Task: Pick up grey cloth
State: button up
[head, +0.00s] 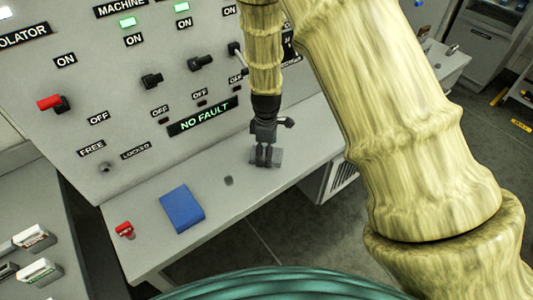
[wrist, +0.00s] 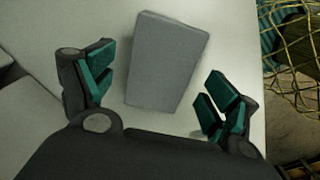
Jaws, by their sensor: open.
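The grey cloth (wrist: 166,58) is a flat, folded rectangle lying on the pale desk top. In the wrist view it lies between and beyond my open fingers, with a gap on each side. In the head view the grey cloth (head: 277,158) is partly hidden behind my gripper (head: 264,160), which points down over it near the desk's right part. My gripper (wrist: 156,92) is open and holds nothing. I cannot tell how high the fingertips are above the cloth.
A blue folded cloth or book (head: 181,208), a small dark piece (head: 228,181) and a red switch-like item (head: 125,230) are on the desk (head: 225,210). An upright control panel (head: 120,90) with knobs stands behind. The desk's front edge drops to the floor.

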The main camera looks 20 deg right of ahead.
jog(key=shift+f, duration=0.55)
jog(key=c, duration=1.1)
jog(key=shift+r+b, duration=0.5)
jog(key=shift+r, duration=0.3)
jog(key=shift+r+b, duration=0.45)
jog(key=shift+r, duration=0.4)
jog(key=s+b, duration=0.1)
jog(key=s, duration=0.4)
jog(key=s+d+r+b, duration=0.1)
jog(key=s+b, duration=0.1)
jog(key=s, duration=0.3)
jog(key=s+b, duration=0.1)
jog(key=s, duration=0.5)
jog(key=shift+d+r+b, duration=0.2)
jog(key=shift+r+b, duration=0.15)
jog(key=shift+b, duration=0.05)
